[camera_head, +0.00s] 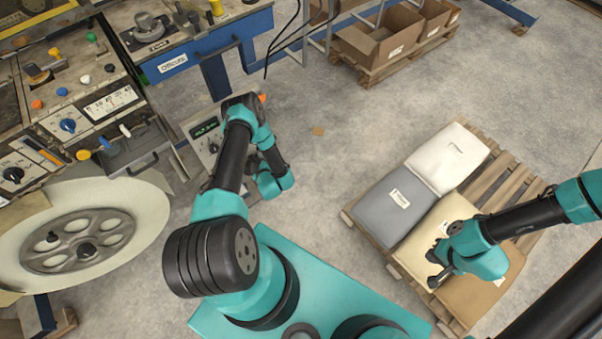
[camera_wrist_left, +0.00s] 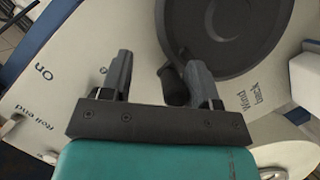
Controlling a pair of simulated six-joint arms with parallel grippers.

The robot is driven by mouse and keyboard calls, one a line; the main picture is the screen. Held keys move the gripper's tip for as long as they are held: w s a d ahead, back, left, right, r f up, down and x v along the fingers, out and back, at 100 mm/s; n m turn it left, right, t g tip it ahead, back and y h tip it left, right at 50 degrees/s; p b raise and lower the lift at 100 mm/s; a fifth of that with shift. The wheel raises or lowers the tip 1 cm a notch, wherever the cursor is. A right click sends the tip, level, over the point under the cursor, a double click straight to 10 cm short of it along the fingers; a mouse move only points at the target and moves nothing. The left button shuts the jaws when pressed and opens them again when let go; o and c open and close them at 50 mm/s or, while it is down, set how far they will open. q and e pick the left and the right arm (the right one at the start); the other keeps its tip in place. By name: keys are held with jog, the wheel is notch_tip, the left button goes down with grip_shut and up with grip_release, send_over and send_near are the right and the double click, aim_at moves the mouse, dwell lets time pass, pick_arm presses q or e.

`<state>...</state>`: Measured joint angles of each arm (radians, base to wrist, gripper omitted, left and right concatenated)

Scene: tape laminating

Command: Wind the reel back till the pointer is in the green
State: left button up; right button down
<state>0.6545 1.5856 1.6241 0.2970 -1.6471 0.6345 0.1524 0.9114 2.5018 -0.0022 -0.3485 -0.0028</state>
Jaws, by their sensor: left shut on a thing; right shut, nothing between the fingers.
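In the left wrist view a dark round handwheel (camera_wrist_left: 225,30) sits on a pale panel (camera_wrist_left: 120,25) marked "Wind back", "on" and "Roll end". A dark crank knob (camera_wrist_left: 173,86) at its rim is between the fingers of my left gripper (camera_wrist_left: 160,62), which is shut on it. In the head view my left wrist hides those fingers. My right gripper (camera_head: 436,270) is shut and empty, over the stacked sacks. A large pale reel (camera_head: 148,205) with a grey spoked hub (camera_head: 80,240) is at the lower left. I cannot make out the pointer or a green zone.
A machine with knobs and levers (camera_head: 70,110) fills the upper left. A small box with a lit display (camera_head: 205,128) stands behind my left arm. Grey and white sacks (camera_head: 395,198) lie on a wooden pallet (camera_head: 510,180) at right. Open cartons (camera_head: 380,40) stand at the back.

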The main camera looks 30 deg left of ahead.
pick_arm(q)
jog(key=v, duration=1.7)
jog(key=w+d+r+m+g+h, duration=0.1)
jog(key=w+d+r+m+h, duration=0.4)
jog(key=h, duration=0.4)
jog(key=w+d+m, duration=0.1)
jog(key=w+m, duration=0.1)
jog(key=shift+w+g, duration=0.3)
jog(key=shift+w, duration=0.05)
jog(key=shift+a, duration=0.1)
